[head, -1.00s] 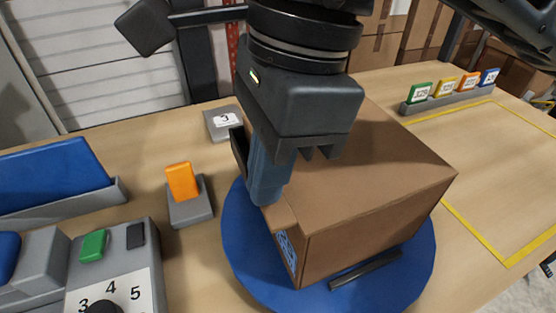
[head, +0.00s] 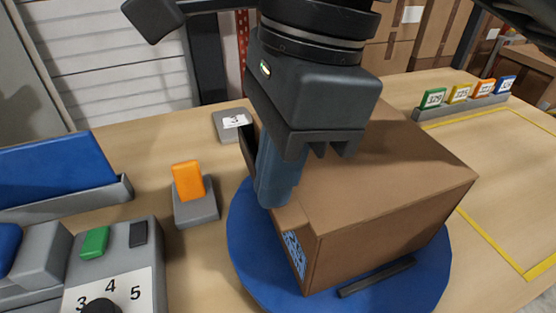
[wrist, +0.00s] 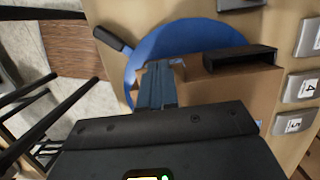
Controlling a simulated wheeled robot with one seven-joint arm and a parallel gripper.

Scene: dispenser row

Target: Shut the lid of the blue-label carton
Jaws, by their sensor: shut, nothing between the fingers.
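The brown carton (head: 400,185) stands on a round blue turntable (head: 250,265). A blue printed label (head: 294,254) shows on its left front side. Its top looks flat in the head view, with the far part hidden behind my gripper and wrist. My gripper (head: 274,198) points down at the left edge of the carton top, fingers shut and empty. They look close to or touching the top there; I cannot tell which. In the wrist view the shut fingers (wrist: 158,75) lie over the carton edge, with the turntable (wrist: 195,38) beyond.
A dark bar (head: 376,277) lies at the turntable's front. An orange block (head: 188,181) on a grey stand and a control box with a green button (head: 94,242) are at left. Numbered coloured tags (head: 458,93) stand at back right. The yellow-outlined table area (head: 510,170) is clear.

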